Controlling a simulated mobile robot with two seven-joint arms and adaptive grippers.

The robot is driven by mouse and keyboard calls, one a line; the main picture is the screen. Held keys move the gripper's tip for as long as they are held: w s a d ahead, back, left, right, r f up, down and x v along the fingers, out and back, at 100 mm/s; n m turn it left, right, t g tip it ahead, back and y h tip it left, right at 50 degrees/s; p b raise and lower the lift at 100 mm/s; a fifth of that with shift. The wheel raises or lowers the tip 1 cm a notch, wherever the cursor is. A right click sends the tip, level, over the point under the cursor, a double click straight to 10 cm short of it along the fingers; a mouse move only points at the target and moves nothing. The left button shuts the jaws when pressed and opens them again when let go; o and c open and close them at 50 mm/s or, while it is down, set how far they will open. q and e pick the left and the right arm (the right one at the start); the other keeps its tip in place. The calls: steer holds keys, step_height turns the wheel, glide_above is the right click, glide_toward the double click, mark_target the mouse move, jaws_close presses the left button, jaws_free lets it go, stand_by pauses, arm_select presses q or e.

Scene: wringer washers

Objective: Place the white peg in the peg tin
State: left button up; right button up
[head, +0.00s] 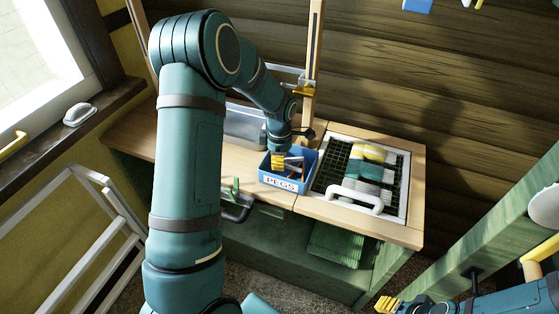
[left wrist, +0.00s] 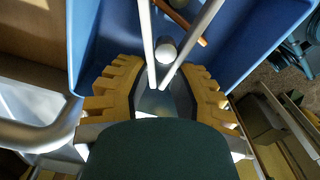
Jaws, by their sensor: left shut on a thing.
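The peg tin (head: 279,183) is a blue open box labelled PEGS, standing on the wooden bench in the head view. Its blue wall (left wrist: 265,35) fills much of the left wrist view. My left gripper (head: 279,160) points down at the tin's opening, its yellow fingers at the left part. It is shut on the white peg (left wrist: 151,45), whose two pale prongs show between the fingers and reach into the tin's space. Whether the peg touches the tin floor is hidden. My right gripper (head: 388,304) is low at the bottom edge, away from the bench; its opening is unclear.
A brown peg (left wrist: 187,23) lies in the tin. A clear tub (head: 245,125) stands behind, left of the tin. A black drying grid with folded cloths (head: 368,172) and a white handle (head: 355,197) lies right of it. A wooden post (head: 313,70) rises behind.

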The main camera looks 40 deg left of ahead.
arm_select(q)
steer(key=shift+r, duration=0.1)
steer(key=shift+f+b, duration=0.3)
steer(key=shift+f, duration=0.15)
steer(key=shift+f, duration=0.2)
steer(key=o, duration=0.7)
steer(key=shift+r, duration=0.15)
steer(key=shift+r, duration=0.3)
step_height(320, 180, up, 12)
steer(key=p, duration=0.3)
steer(key=shift+r, duration=0.25)
